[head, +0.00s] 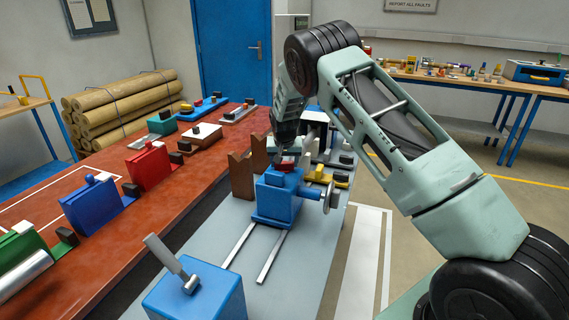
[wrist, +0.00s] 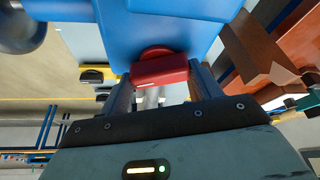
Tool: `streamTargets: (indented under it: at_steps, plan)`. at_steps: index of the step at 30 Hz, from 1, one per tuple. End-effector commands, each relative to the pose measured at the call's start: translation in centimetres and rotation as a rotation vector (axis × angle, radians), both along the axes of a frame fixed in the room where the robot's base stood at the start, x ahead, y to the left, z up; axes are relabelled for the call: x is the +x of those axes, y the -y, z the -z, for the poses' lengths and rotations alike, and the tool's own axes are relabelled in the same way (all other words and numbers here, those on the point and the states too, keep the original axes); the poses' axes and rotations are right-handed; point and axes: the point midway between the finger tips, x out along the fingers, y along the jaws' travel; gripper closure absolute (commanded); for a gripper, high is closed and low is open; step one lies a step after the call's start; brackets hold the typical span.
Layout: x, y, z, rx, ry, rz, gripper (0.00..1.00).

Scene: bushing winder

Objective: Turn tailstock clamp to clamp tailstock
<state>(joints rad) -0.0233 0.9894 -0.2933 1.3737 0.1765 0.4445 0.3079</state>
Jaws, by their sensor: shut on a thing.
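The blue tailstock (head: 275,203) sits on the two rails of the grey bench, with a handwheel (head: 329,197) on its right side. The red tailstock clamp (head: 287,160) is on top of the tailstock. In the wrist view the clamp (wrist: 160,69) is a red bar on a round red base, against the blue body (wrist: 175,28). My gripper (wrist: 163,84) is shut on the red clamp, one finger at each end of the bar. In the head view my gripper (head: 281,152) comes down from above and its fingertips are hard to make out.
Brown V-shaped blocks (head: 242,178) stand just behind the tailstock. A blue box with a grey lever (head: 171,260) is in the foreground. A red table (head: 100,240) with coloured clamped blocks runs along the left. The rails (head: 270,257) between box and tailstock are clear.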

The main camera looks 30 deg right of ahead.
Motion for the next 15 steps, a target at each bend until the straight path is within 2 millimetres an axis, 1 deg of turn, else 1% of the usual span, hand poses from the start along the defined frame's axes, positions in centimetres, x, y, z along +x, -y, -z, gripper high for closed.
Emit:
streamTargets:
  at_steps: [13,14,15]
  plan:
    - [0.03,0.04,-0.08,-0.001,0.001,0.01,0.59]
    - [0.03,0.04,-0.08,-0.001,0.001,0.01,0.31]
    - [0.03,0.03,-0.08,-0.001,0.001,0.01,0.2]
